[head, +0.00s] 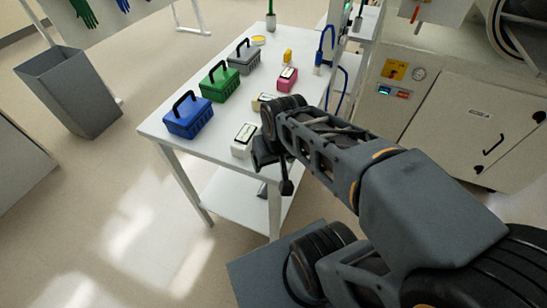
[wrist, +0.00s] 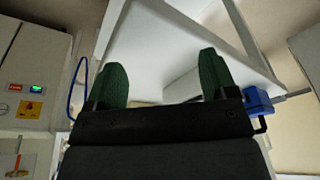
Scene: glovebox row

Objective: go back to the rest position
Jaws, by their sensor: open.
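My gripper (head: 272,180) hangs at the near right edge of the white table (head: 160,131) in the head view, at the end of my outstretched arm. In the wrist view my gripper (wrist: 163,80) shows two green fingers spread wide apart, with nothing held between them. A white box with a dark-edged label (head: 243,140) sits on the table just left of my gripper. A cream box (head: 262,102) is partly hidden behind my wrist.
Blue (head: 189,117), green (head: 219,83) and grey (head: 244,57) handled baskets line the table's left side. A pink box (head: 287,79) and a yellow item (head: 287,57) lie farther back. The glovebox cabinet (head: 455,120) stands right. A grey bin (head: 72,95) stands left; floor lies open between.

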